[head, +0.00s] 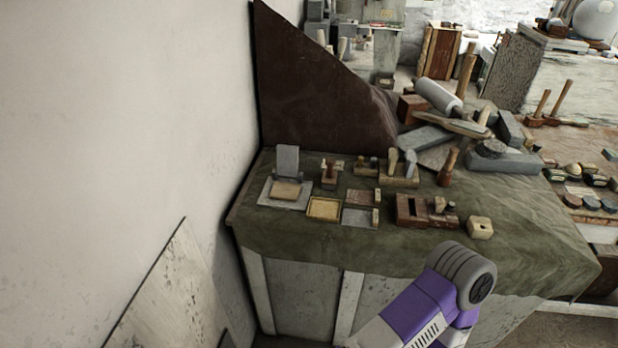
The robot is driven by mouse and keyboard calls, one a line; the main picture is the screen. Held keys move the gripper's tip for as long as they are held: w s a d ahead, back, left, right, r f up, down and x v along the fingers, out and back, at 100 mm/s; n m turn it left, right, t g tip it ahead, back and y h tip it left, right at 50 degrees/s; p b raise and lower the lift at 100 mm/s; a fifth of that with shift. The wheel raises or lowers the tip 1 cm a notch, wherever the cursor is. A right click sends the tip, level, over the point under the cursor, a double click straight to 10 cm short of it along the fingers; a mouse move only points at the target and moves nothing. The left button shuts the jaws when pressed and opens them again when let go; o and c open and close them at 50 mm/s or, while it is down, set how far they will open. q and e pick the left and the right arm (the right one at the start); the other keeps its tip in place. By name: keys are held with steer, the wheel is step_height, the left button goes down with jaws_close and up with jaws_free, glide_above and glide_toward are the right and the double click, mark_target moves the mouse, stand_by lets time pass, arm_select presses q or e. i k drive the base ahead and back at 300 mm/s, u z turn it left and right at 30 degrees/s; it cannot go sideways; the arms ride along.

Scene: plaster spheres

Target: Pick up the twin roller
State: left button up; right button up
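I cannot tell for certain which thing is the twin roller. A pale grey roller-like cylinder (437,96) lies tilted on the heap at the back of the cloth-covered table (500,228). Two small upright rounded pieces, one tan (393,161) and one grey (410,163), stand side by side on a wooden block near the table's middle. One of my arms, purple and white with a grey rounded joint, reaches in from the bottom in front of the table. No gripper fingers show in the head view.
Small tools and blocks crowd the tabletop, among them a yellow-framed tray (323,208), a brown wooden block (411,210) and a pale block with a hole (480,228). Stone blocks (515,161) are heaped behind. A wall (120,130) bounds the left. The table's front right is clear.

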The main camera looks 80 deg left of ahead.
mark_target(330, 176)
steer(key=u, duration=1.65)
